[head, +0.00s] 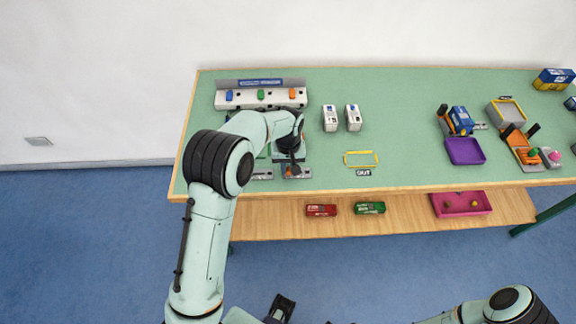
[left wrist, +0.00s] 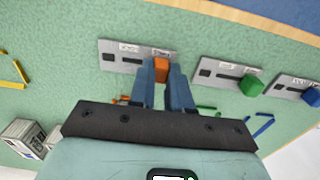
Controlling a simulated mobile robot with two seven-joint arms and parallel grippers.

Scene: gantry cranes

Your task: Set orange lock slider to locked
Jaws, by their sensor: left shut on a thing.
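The orange lock slider (left wrist: 161,68) is a small orange block at the right end of its grey panel (left wrist: 120,62) in the left wrist view. A dark square shows at the panel's other end; its small labels are too blurred to read. My left gripper (left wrist: 162,92) is shut on the orange slider, with one finger on each side of it. In the head view the left gripper (head: 291,164) is low over the orange slider's panel (head: 303,171) at the table's front edge, and the wrist hides part of it. My right gripper is not clearly seen.
A green slider (left wrist: 250,85) and a blue slider (left wrist: 312,97) sit on like panels beside it. A yellow frame (head: 361,158) and two white blocks (head: 330,117) (head: 353,117) lie right of the arm. A white rack (head: 280,97) stands behind. Clear green table lies right of the blocks.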

